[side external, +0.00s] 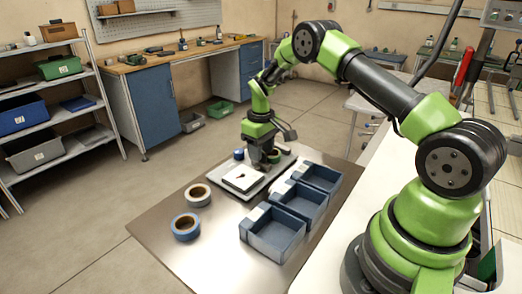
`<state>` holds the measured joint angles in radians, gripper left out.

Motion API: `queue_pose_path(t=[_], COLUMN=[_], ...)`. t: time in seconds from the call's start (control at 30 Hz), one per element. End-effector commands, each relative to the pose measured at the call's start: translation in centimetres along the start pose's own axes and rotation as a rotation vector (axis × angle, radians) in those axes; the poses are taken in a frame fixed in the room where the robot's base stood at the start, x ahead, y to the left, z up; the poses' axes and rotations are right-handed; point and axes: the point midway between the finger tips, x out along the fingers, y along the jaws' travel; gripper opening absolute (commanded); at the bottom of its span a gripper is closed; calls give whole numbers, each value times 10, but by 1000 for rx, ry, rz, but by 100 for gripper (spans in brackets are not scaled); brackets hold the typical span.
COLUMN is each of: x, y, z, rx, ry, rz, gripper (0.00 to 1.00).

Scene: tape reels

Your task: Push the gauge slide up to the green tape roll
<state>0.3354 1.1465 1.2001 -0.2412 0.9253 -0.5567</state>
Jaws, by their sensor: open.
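My gripper (264,164) points down at the far end of the steel table, over the back of a pale plate (229,190). Its fingers are small and partly hidden, but it is open. On the plate lies a white square piece (243,177) with a small dark-red mark, in front of and left of my gripper. I cannot make out which part is the gauge slide. No green tape roll can be told apart; my green wrist and gripper cover part of that area. A small blue item (239,154) stands behind the white piece.
A tan tape roll (198,195) and a blue tape roll (186,226) lie on the steel table (166,257) at left. Several blue bins (273,235) stand in a row at right. The table's front left is bare.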

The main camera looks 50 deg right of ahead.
Motion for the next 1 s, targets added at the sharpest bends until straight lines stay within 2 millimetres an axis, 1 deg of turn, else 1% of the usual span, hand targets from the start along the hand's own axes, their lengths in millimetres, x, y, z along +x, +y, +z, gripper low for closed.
queue_pose_path(t=[0.1,0.3,0.33,0.37,0.4,0.47,0.5,0.67,0.83,0.9,1.0], x=[4,4,4,4,4,4,4,4,4,4,4], y=[0,0,0,0,0,0,0,3,27,32,34], z=[0,0,0,0,0,0,0,0,0,0,0], rx=[0,0,0,0,0,0,0,2,4,1,0], ry=[0,1,1,1,0,0,0,0,0,-1,0], rz=[0,0,0,0,0,0,0,0,3,3,6], gripper=[43,43,40,33,24,10,1,0,0,0,0])
